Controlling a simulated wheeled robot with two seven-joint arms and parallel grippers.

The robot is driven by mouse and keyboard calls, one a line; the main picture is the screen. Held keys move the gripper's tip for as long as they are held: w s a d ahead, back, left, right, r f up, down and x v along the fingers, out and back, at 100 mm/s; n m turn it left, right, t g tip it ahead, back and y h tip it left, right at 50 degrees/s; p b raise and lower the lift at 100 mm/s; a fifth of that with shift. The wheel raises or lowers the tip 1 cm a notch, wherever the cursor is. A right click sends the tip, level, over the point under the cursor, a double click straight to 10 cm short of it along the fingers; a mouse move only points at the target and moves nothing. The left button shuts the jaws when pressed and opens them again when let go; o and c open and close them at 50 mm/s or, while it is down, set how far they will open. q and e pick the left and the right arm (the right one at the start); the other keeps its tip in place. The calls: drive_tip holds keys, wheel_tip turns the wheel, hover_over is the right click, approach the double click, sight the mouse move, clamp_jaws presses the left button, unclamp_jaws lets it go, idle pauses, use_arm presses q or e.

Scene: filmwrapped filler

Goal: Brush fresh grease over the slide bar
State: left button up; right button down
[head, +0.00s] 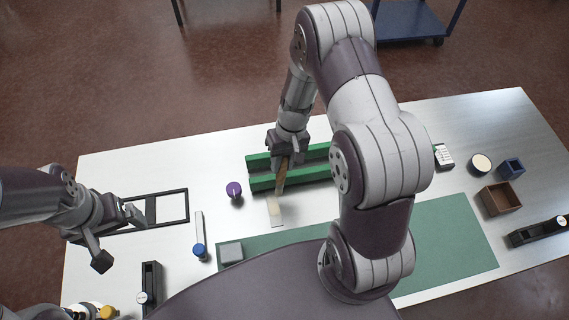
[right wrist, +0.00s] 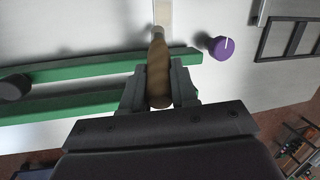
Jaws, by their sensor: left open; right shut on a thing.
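A green slide bar assembly (head: 262,182), two long parallel rails with a dark gap, lies mid-table; its rails also show in the right wrist view (right wrist: 110,68). My right gripper (head: 284,160) is over the near left part of it, shut on the brown wooden handle of a brush (head: 281,177). The handle sits between the fingers in the right wrist view (right wrist: 158,72). A pale flat part (head: 275,212), apparently the brush head, points toward the table's near side. Whether it touches the table I cannot tell. My left gripper (head: 122,218) is open and empty by a black frame. My right arm hides part of the rails.
A purple knob (head: 234,189) stands left of the rails. A black frame (head: 174,192), a blue-ended tool (head: 199,248) and a grey block (head: 231,251) lie left. A green mat (head: 453,235) covers the near middle. A brown box (head: 500,199) and round-topped item (head: 480,162) stand right.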

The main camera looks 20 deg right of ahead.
wheel_tip(320, 180, up, 3)
drive_tip(key=shift+s+p, duration=0.15)
drive_tip(key=shift+p, duration=0.75)
drive_tip(key=shift+d+r+p, duration=0.1)
drive_tip(key=shift+r+p, duration=0.45)
drive_tip(key=shift+r, duration=0.25)
use_arm(q)
drive_tip(key=r, duration=0.2)
drive_tip(key=s+r, duration=0.1)
drive_tip(key=shift+s+d+r, duration=0.1)
drive_tip(key=shift+d+r, duration=0.05)
drive_tip(key=shift+r, duration=0.2)
